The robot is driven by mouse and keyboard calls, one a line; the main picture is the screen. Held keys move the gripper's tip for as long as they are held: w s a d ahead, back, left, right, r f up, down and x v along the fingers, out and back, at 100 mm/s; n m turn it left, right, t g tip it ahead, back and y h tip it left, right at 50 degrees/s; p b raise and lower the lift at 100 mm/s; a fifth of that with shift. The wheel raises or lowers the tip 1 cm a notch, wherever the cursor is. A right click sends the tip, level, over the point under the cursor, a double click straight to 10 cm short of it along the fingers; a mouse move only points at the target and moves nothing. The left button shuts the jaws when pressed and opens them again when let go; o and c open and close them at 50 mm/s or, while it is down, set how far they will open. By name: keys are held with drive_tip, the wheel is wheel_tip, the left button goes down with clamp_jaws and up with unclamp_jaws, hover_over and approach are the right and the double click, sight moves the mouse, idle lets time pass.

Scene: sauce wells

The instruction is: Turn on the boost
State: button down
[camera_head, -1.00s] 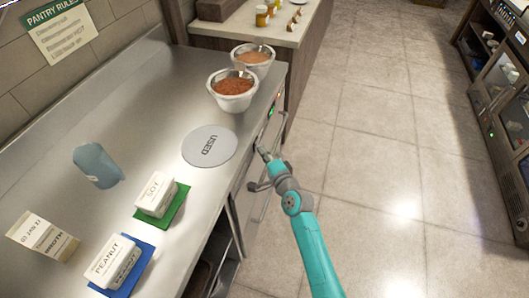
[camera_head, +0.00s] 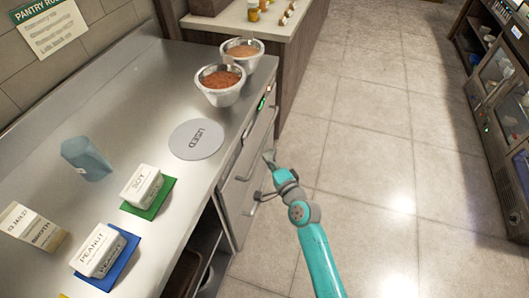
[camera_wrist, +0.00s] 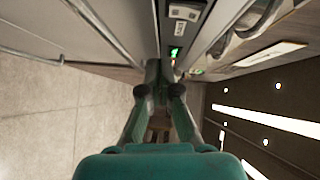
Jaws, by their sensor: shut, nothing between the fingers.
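In the wrist view, a green light (camera_wrist: 174,51) shows just beyond my fingertips. A pale marked plate (camera_wrist: 184,12) sits on the dark strip above it; its lettering is too small to read. I cannot tell which control is the boost. My gripper (camera_head: 268,156) is shut and empty, out in front of the drawer fronts and apart from the panel. Its fingers also show in the wrist view (camera_wrist: 159,76).
Drawer handles (camera_head: 247,178) stick out close to my gripper. On the counter are two sauce bowls (camera_head: 220,85), a grey USED disc (camera_head: 180,149), a SOY box (camera_head: 142,185), a PEANUT box (camera_head: 97,250), a BROTH carton (camera_head: 30,227) and a bluish container (camera_head: 86,157). Open floor lies right.

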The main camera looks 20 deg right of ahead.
drive_tip(key=shift+s+d+f, duration=0.1)
drive_tip(key=shift+s+d, duration=0.05)
drive_tip(key=shift+s, duration=0.75)
drive_tip(key=shift+s+d+f, duration=0.1)
drive_tip(key=shift+s+d, duration=0.05)
drive_tip(key=shift+s, duration=0.8)
drive_tip(key=shift+s+d, duration=0.15)
drive_tip(key=shift+s, duration=0.75)
drive_tip(key=s+f+n+g+h, duration=0.25)
drive_tip(key=s+n, duration=0.35)
drive_tip(key=s, duration=1.8)
drive_tip(key=s+r+n, duration=0.4)
drive_tip(key=s+r, duration=0.1)
drive_tip(key=s, duration=0.4)
drive_tip(key=s+r+n, duration=0.5)
drive_tip(key=s+r, duration=0.1)
drive_tip(key=s, duration=0.3)
drive_tip(key=shift+s, duration=0.35)
